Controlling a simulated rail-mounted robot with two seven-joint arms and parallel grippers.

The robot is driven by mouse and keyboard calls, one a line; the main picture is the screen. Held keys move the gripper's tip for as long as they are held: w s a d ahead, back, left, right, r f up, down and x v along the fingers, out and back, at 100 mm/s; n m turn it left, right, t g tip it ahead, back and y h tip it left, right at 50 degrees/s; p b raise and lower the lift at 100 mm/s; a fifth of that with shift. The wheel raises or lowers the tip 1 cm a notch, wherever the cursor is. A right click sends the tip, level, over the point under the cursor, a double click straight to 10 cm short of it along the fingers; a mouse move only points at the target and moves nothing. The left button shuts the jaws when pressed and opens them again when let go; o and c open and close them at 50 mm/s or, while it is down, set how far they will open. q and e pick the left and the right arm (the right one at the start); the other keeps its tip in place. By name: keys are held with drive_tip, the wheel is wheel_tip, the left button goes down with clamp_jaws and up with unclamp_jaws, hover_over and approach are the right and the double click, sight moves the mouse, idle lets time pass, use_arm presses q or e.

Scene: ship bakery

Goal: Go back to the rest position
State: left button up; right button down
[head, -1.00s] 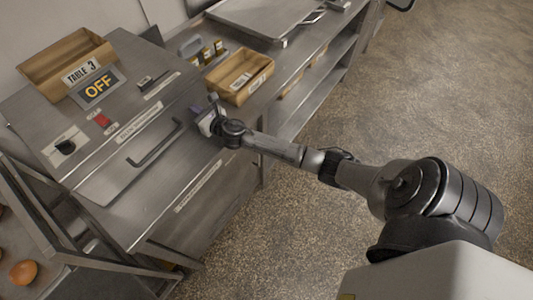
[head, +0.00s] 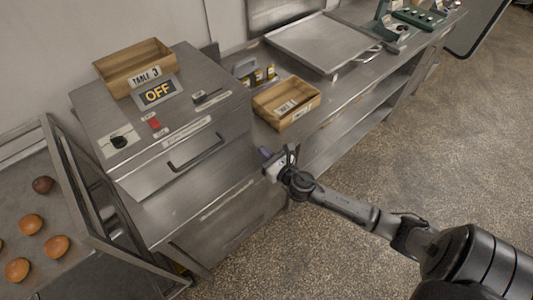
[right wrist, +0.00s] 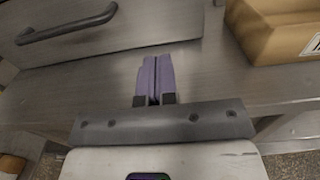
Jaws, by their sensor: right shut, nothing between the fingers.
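My right gripper (head: 268,158) is near the front edge of the steel counter, to the right of the oven drawer handle and in front of a wooden box. In the right wrist view its two purple fingers (right wrist: 155,80) are pressed together with nothing between them. The counter's steel top lies beyond the fingertips there. My right arm reaches in from the lower right of the head view. My left gripper does not show in any view.
A steel oven (head: 160,115) with an OFF sign (head: 158,92) bears a wooden box labelled TABLE 3 (head: 133,66). Another wooden box (head: 287,101) stands on the counter, beside a large steel tray (head: 318,42). A rack with buns (head: 56,247) is at left. Open floor lies right.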

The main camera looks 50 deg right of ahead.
drive_tip(key=shift+s, duration=0.45)
